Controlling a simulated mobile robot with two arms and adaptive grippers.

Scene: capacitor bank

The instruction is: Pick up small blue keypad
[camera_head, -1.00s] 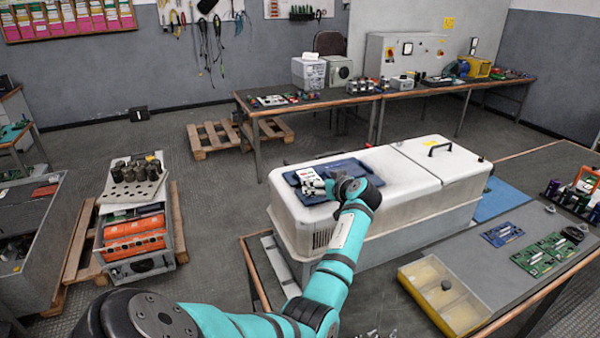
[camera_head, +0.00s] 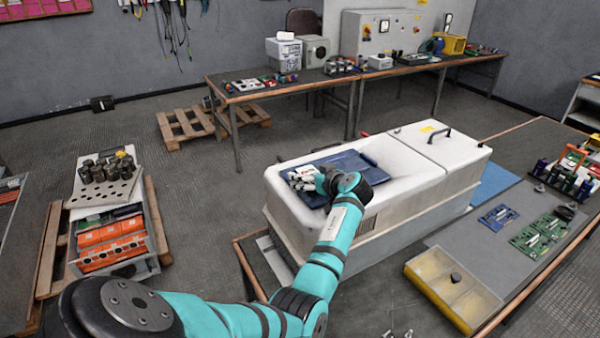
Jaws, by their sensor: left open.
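My left gripper (camera_head: 305,181) is open above a dark blue mat or panel (camera_head: 349,162) on the white cabinet. The arm and gripper hide part of the panel. I cannot make out a keypad under the gripper. A small flat blue piece with light parts on it (camera_head: 498,216) lies on the right-hand table, well apart from the gripper. It may be the blue keypad, but it is too small to tell. Small grey tips at the bottom edge (camera_head: 397,333) may be my right gripper, mostly out of frame.
The white cabinet (camera_head: 410,184) stands beside the right-hand table (camera_head: 455,236). Green circuit boards (camera_head: 540,234) and a yellow compartment tray (camera_head: 452,292) are on that table. A cart with orange bins (camera_head: 112,241) stands at the left.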

